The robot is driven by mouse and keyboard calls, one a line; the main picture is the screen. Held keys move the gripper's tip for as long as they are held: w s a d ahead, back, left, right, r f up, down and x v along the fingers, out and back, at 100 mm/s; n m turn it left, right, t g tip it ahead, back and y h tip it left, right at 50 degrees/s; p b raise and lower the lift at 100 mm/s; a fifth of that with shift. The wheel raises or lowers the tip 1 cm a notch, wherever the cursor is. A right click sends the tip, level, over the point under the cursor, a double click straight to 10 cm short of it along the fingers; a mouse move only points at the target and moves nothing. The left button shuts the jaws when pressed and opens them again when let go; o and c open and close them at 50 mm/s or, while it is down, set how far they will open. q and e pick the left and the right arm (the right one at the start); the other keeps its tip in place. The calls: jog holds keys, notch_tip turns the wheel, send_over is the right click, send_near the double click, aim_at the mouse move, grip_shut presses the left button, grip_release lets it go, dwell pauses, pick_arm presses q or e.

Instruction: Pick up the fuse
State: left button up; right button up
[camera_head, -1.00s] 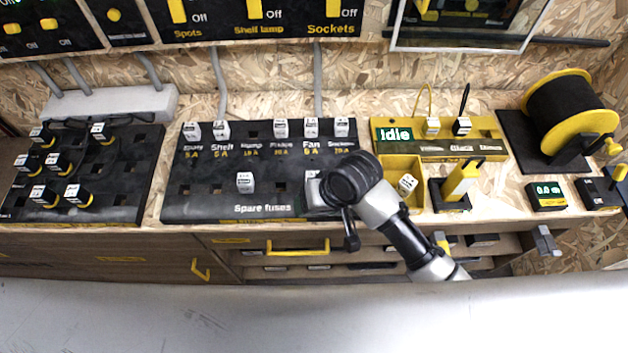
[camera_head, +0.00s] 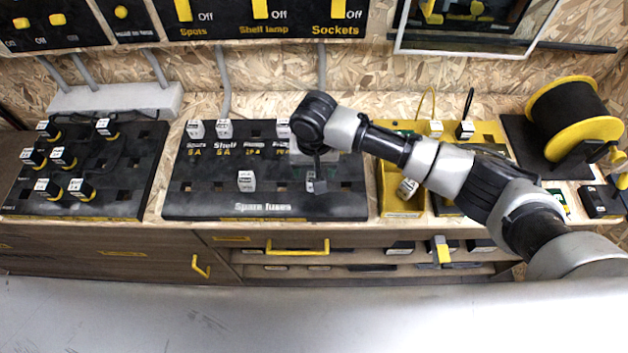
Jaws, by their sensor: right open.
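My right gripper (camera_head: 316,182) is over the right part of the black spare-fuse panel (camera_head: 215,205), pointing down. It is open, and my wrist hides part of it. A small pale fuse-like piece (camera_head: 310,183) shows at its fingers; I cannot tell whether they touch it. Another white fuse (camera_head: 246,181) stands in the panel's lower row, left of the gripper. Fuses stand in the top row, such as the left one (camera_head: 195,129); my arm hides the row's right part. One white fuse (camera_head: 407,188) lies in the yellow bin (camera_head: 402,208). My left gripper is out of view.
A black panel (camera_head: 130,200) with several plugged fuses is at the left. A yellow cable reel (camera_head: 583,125) stands at the right. Drawers with a yellow handle (camera_head: 297,249) are below the bench edge. Switch panels hang above.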

jog(key=shift+s+f, duration=0.1)
jog(key=shift+f, duration=2.7)
jog(key=c, duration=1)
jog(key=shift+r, duration=0.1)
